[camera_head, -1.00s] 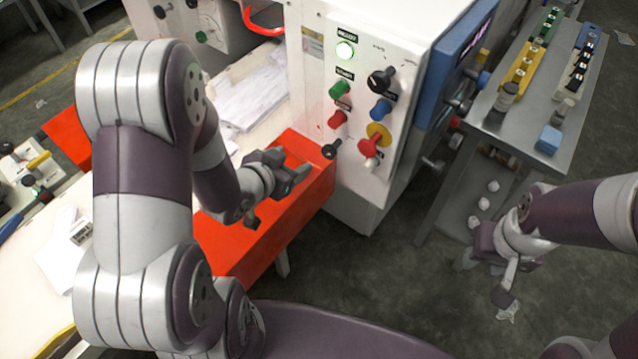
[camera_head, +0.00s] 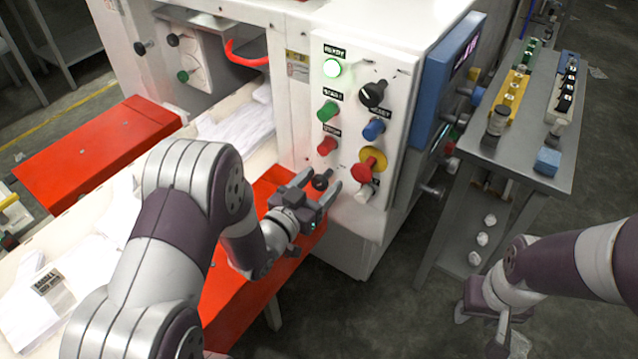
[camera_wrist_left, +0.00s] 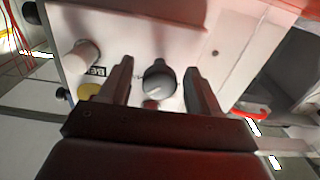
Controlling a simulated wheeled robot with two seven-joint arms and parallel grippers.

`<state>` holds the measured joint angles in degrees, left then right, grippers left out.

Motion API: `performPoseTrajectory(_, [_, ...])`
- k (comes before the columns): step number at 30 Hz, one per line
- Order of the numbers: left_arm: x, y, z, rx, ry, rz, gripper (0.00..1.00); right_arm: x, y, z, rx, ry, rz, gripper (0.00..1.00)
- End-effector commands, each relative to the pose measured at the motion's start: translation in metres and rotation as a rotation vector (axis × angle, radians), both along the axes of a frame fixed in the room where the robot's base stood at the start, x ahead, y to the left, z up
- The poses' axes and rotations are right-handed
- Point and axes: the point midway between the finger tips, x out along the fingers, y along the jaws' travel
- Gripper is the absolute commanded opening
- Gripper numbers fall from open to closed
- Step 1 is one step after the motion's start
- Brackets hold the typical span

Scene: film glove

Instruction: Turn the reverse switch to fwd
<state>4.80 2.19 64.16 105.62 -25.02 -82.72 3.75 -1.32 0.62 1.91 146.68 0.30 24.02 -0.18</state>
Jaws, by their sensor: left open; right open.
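A small black knob (camera_head: 322,180), apparently the reverse switch, sits low on the white control panel (camera_head: 345,150); no label for it is readable. My left gripper (camera_head: 318,186) is open, with one finger on each side of this knob. In the left wrist view the knob (camera_wrist_left: 158,80) shows as a dark rounded shape between the two open fingers (camera_wrist_left: 158,88), with clear gaps on both sides. I cannot tell which way it points. My right gripper (camera_head: 482,332) is open and empty, low at the right, away from the panel.
Beside the knob are a red-and-yellow stop button (camera_head: 371,162), a white knob (camera_head: 365,193), a red button (camera_head: 327,146) and a green one (camera_head: 328,111). A larger black selector (camera_head: 373,95) is above. A red beam (camera_head: 235,300) runs below my left gripper. A metal table (camera_head: 535,110) stands right.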

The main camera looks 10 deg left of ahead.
Motion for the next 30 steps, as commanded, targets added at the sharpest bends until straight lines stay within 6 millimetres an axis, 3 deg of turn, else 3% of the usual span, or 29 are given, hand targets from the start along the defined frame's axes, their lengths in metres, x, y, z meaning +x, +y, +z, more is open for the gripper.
performPoseTrajectory(9, [0.0035, -0.0009, 0.0002, 0.000, 0.000, 0.001, 0.60, 0.0000, 0.0000, -0.0002, 0.000, 0.000, 0.000, 0.43])
performPoseTrajectory(14, [0.0033, -0.0009, 0.0002, 0.000, 0.000, 0.001, 0.08, 0.0000, 0.0000, -0.0002, 0.000, 0.000, 0.000, 0.43])
performPoseTrajectory(23, [0.0031, -0.0009, 0.0004, -0.021, 0.008, 0.001, 0.07, 0.0000, 0.0000, 0.0008, 0.000, 0.000, 0.000, 0.43])
performPoseTrajectory(30, [0.0029, -0.0011, 0.0009, -0.136, 0.051, 0.001, 0.08, -0.0001, 0.0000, 0.0049, 0.000, 0.000, 0.000, 0.43])
